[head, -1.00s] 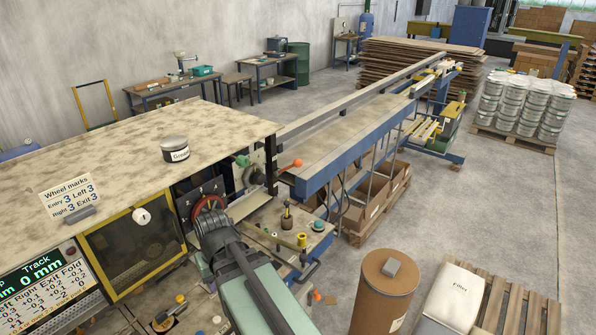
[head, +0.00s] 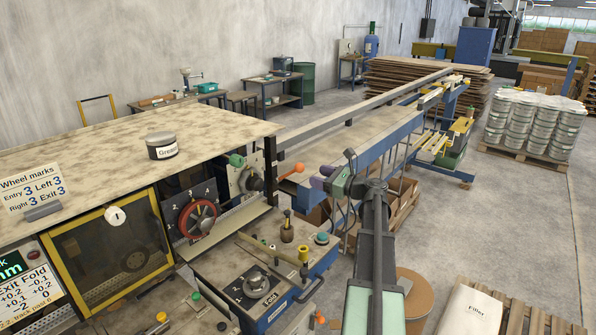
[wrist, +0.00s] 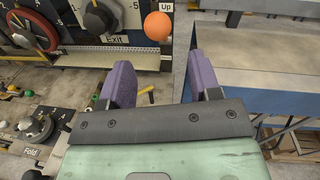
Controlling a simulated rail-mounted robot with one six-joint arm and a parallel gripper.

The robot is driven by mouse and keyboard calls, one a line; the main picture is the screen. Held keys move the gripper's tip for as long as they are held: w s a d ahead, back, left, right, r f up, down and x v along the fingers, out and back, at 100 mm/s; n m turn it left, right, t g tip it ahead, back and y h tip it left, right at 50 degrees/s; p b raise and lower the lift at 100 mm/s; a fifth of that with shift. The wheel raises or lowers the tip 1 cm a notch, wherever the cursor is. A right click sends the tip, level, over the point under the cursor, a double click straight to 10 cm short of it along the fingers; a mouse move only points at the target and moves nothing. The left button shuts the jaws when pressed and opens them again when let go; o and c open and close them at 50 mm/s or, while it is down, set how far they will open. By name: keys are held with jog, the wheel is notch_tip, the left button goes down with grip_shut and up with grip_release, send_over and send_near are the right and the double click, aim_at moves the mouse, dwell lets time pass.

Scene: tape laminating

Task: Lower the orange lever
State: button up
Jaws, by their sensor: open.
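The orange lever's ball knob (head: 299,167) sticks out to the right from the panel at the table's end in the head view. In the wrist view the orange knob (wrist: 158,26) is at the top, just under a label reading "Up". My gripper (head: 322,176) is a little to the right of the knob in the head view. In the wrist view my gripper (wrist: 165,62) shows two purple fingers, wide apart and empty. The knob appears beyond the fingertips, between their lines, not touching them.
A red handwheel (head: 197,219) and a green knob (head: 237,160) are left of the lever. The Fold dial (head: 256,285) and several small posts stand below. The long blue conveyor (head: 385,140) runs away at the right.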

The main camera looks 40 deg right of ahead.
aim_at(297, 170)
jog(key=x, duration=0.9)
jog(key=shift+f, duration=0.1)
grip_shut()
